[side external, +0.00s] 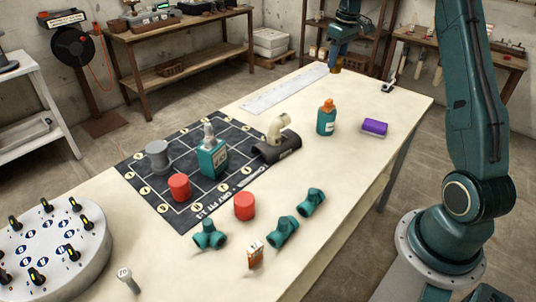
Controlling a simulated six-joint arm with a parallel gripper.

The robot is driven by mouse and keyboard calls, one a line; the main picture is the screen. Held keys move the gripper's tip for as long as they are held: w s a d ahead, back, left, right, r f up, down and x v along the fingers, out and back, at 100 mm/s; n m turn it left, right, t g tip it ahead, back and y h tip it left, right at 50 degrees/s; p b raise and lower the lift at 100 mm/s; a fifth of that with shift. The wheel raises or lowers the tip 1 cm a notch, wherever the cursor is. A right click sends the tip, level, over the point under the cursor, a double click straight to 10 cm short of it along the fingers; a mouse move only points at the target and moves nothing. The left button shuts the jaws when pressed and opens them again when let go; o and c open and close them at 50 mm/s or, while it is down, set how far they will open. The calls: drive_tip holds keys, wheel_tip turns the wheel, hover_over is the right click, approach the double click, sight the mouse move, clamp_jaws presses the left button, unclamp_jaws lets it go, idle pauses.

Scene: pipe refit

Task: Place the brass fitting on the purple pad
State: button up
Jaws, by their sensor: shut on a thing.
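My gripper (338,58) is at the top of the side external view, over the far end of the table. It is shut on a small brass-coloured piece, the brass fitting (336,69), which shows just below the fingers. The view is too small to tell whether the fitting touches the table. The purple pad (375,126) lies near the table's right edge, nearer the camera than my gripper and apart from it. Its top is bare.
A teal bottle with an orange cap (326,121) stands left of the pad. A pale elbow pipe on a dark saddle (278,140) is farther left. A black grid mat (135,168) holds several items. Teal pipe fittings (283,232) lie in front. A long pale ruler (285,90) lies behind.

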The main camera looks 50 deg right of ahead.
drive_tip(key=s+d+m, duration=0.5)
drive_tip(key=s+d, duration=0.7)
drive_tip(key=s, duration=0.1)
hover_over(375, 122)
drive_tip(key=shift+h, duration=0.3)
drive_tip(key=f, duration=1.9)
drive_tip(key=shift+s+a+f, duration=0.1)
drive_tip(key=shift+s+a, duration=0.15)
drive_tip(key=shift+a, duration=0.05)
drive_tip(key=shift+f, duration=0.1)
drive_tip(key=o, duration=1.1)
drive_tip(key=shift+c, duration=0.2)
wheel_tip(375, 122, up, 12)
drive_tip(key=s, duration=0.1)
drive_tip(key=shift+s+a, duration=0.15)
drive_tip(key=shift+a, duration=0.2)
